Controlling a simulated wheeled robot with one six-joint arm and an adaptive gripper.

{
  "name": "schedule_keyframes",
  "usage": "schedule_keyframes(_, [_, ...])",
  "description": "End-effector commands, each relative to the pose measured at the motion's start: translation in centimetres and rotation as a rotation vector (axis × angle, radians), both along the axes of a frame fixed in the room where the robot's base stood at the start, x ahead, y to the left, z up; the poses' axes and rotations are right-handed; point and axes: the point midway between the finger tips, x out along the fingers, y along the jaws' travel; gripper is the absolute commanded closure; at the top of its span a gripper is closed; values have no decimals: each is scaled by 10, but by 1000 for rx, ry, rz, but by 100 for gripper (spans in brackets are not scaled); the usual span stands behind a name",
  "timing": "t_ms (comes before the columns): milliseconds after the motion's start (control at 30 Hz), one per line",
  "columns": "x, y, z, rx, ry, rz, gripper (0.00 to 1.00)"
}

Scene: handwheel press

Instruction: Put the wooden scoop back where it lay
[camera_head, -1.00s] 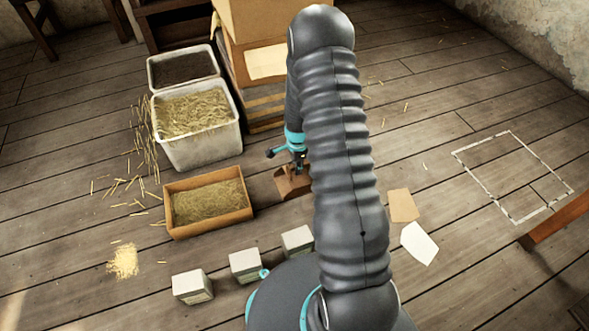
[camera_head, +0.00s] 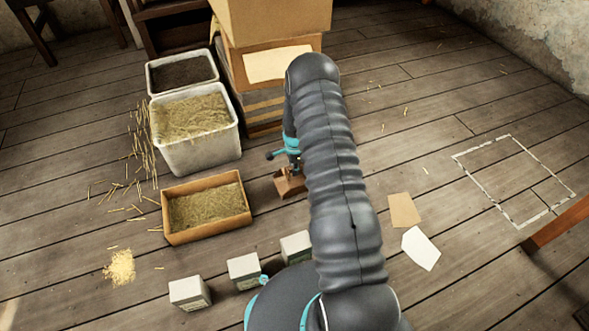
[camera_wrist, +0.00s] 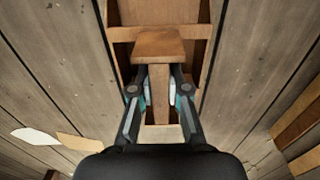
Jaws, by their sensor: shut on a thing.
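My gripper (camera_wrist: 160,88) is shut on the narrow handle of the wooden scoop (camera_wrist: 158,46), with one finger on each side of it. The scoop's broad brown block end shows beyond the fingertips in the wrist view. Behind or under it is a brown wooden tray-like thing (camera_wrist: 204,40) with a rim; I cannot tell whether the scoop touches it. In the head view my gripper (camera_head: 291,168) is low beside my arm, over a small brown wooden thing (camera_head: 290,187) near the floor. My arm hides part of this spot.
A brown box of straw (camera_head: 170,224) is just left of my gripper. A white straw bin (camera_head: 199,158) and a dark-filled bin (camera_head: 183,86) stand behind. A tall carton stack (camera_head: 247,75) is behind my arm. Small grey blocks (camera_head: 243,272) stand in front. Floor at right is mostly clear.

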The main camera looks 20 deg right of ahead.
Motion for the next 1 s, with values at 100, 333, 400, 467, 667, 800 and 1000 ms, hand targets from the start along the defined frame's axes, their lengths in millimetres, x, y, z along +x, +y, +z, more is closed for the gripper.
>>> schedule_keyframes(100, [1,0,1,-1,-3,0,100])
schedule_keyframes(333, [1,0,-3,-1,-2,0,100])
schedule_keyframes(400, [1,0,-2,0,-2,0,70])
schedule_keyframes(467, [1,0,-2,0,-2,0,60])
schedule_keyframes(667, [1,0,-2,0,-2,0,60])
schedule_keyframes(800, [1,0,1,0,-2,0,60])
schedule_keyframes(1000, [2,0,27,-1,-6,0,60])
